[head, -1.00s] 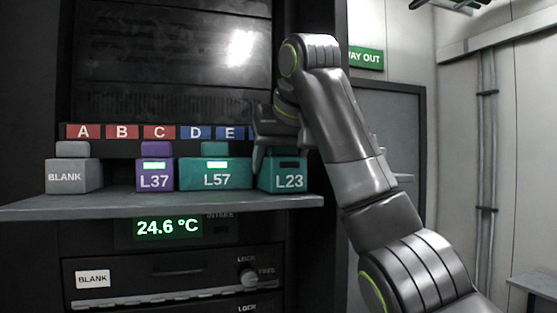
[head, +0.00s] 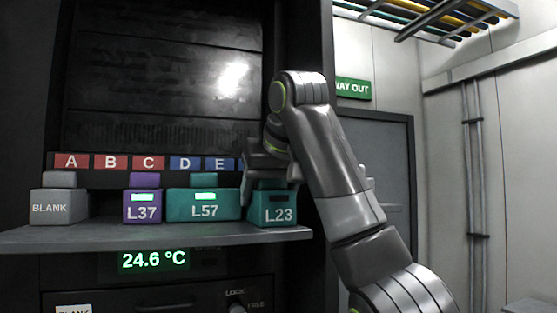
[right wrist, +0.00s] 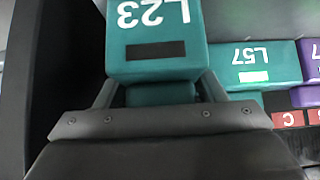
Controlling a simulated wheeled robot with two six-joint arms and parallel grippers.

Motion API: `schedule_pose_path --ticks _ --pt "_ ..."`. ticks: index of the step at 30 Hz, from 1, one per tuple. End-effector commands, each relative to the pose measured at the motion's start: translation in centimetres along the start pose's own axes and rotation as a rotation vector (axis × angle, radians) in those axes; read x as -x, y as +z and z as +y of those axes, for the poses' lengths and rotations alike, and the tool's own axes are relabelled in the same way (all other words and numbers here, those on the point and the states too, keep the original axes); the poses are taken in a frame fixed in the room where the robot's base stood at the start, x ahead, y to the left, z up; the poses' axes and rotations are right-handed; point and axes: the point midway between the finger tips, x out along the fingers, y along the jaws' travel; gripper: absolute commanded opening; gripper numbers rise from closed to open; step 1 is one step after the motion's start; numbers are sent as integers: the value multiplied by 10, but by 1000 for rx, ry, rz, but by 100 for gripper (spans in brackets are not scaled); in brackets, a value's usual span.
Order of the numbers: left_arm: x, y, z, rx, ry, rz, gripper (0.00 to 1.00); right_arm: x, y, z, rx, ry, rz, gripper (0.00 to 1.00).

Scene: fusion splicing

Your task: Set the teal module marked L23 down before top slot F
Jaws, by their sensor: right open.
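The teal module L23 (head: 277,214) sits upright at the right end of the grey shelf (head: 150,237). Its label shows upside down in the right wrist view (right wrist: 155,66), above a narrower teal top grip (right wrist: 160,95). My right gripper (head: 269,182) comes down over that grip. In the right wrist view its open fingers (right wrist: 160,90) stand on both sides of the grip, with small gaps. Slot tags A to E show above the shelf, with E (head: 221,164) nearest my gripper. Slot F's tag is hidden behind my right gripper. My left gripper is not in view.
Teal module L57 (head: 203,207) stands just left of L23, with a narrow gap. Purple L37 (head: 142,207) and a grey BLANK module (head: 58,208) stand farther left. Below the shelf is a green temperature display (head: 153,260). Little bare shelf shows between the modules.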

Motion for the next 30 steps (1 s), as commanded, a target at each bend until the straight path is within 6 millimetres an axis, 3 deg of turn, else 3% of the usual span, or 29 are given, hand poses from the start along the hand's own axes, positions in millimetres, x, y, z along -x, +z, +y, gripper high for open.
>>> schedule_pose_path --ticks 13,21,30 --pt "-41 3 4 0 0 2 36 64 0 0 -3 1 15 65" --pt "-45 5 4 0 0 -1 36 107 -2 0 -3 1 13 65" --pt "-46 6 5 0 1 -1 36 124 -2 0 -2 1 11 65"
